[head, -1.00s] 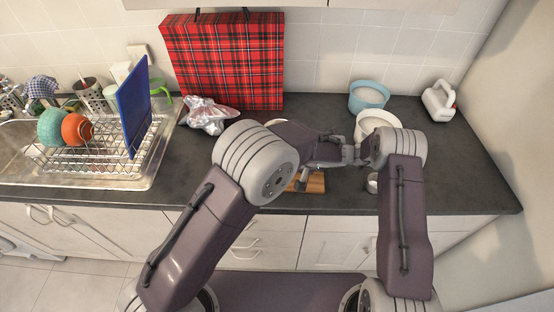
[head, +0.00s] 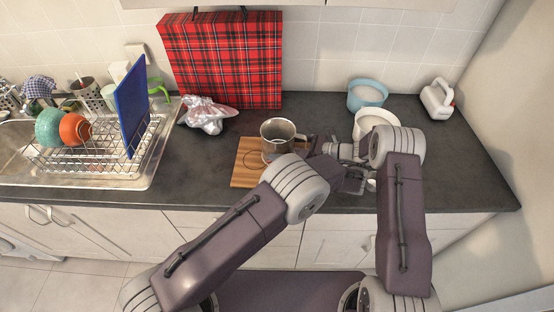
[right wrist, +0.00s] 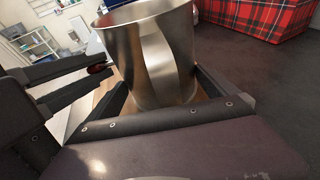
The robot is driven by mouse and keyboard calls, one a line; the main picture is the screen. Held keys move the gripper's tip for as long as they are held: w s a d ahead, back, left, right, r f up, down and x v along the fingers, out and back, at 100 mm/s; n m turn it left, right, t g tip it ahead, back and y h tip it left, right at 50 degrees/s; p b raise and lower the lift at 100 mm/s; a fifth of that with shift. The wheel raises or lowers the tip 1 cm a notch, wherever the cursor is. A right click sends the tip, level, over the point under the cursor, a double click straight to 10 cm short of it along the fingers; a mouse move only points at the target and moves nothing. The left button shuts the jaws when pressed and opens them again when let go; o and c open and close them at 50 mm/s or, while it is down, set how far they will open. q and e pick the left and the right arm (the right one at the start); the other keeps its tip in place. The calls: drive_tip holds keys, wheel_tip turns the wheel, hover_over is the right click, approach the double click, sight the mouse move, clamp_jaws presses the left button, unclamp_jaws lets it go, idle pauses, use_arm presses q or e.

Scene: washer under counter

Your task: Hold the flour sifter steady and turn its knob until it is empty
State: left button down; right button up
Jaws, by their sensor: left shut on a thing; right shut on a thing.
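The flour sifter (head: 277,139), a steel cup with a strap handle, stands upright over a wooden board (head: 247,170). Whether flour is inside is too small to tell. In the right wrist view, the sifter (right wrist: 168,52) fills the middle with its handle facing the camera. My right gripper (right wrist: 160,88) is shut on the sifter from its handle side, fingers low on either side. The red knob (right wrist: 98,69) shows beside the sifter, between the dark fingers of my left gripper (right wrist: 106,71), which is shut on it. My arms hide most of both grippers in the head view.
Behind stand a red plaid case (head: 225,60) and a crumpled silvery bag (head: 206,115). A dish rack (head: 85,155) is at left. The left-centre counter is clear.

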idle(0.4)
use_arm(q)
drive_tip(key=c, duration=1.8)
unclamp_jaws()
